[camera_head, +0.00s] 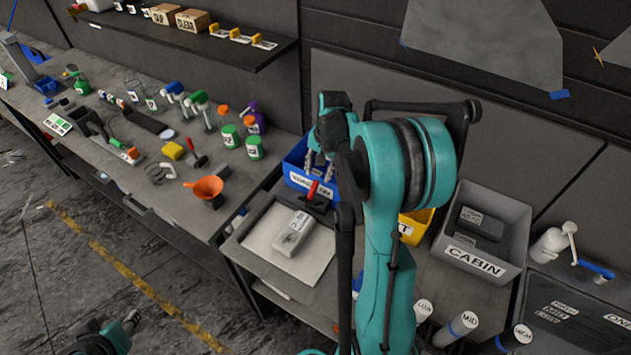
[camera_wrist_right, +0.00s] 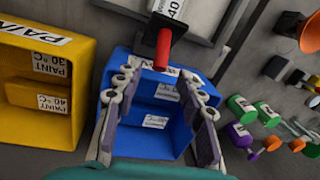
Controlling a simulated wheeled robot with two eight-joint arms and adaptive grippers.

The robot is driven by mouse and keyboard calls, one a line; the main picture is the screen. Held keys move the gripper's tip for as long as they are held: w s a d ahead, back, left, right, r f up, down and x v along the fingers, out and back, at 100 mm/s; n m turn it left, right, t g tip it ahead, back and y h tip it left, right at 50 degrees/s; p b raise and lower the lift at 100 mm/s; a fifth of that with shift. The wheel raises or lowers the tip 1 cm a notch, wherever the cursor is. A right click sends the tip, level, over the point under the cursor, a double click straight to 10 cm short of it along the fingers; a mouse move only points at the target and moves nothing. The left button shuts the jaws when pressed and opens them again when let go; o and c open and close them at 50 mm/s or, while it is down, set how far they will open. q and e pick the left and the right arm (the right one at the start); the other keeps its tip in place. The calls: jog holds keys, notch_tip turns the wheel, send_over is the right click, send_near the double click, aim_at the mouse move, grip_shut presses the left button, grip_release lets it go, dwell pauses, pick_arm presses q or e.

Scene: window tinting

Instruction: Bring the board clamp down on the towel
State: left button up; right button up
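The board clamp (camera_head: 318,204) has a dark body and a red handle that stands up. It sits at the far end of the board (camera_head: 262,258). A pale folded piece with a label, apparently the towel (camera_head: 294,233), lies on the board in front of it. The wrist view shows the clamp's red handle (camera_wrist_right: 163,48) and the labelled piece (camera_wrist_right: 168,8) behind it. My right gripper (camera_head: 319,164) is open and empty above the blue bin, its fingertips (camera_wrist_right: 160,80) just short of the handle. My left arm's end (camera_head: 122,328) shows at lower left; its fingers are unclear.
The blue bin (camera_head: 297,170) stands directly behind the board, the yellow bin (camera_head: 414,228) to its right. A grey CABIN bin (camera_head: 487,262) stands further right. An orange funnel (camera_head: 205,187), bottles and tools crowd the left bench. My right arm hides part of the board's right side.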

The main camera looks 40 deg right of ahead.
aim_at(316, 182)
jog(key=f, duration=0.4)
jog(key=w+f+b, duration=0.1)
jog(key=f, duration=0.2)
jog(key=shift+a+f, duration=0.1)
jog(key=shift+a, duration=0.2)
grip_shut()
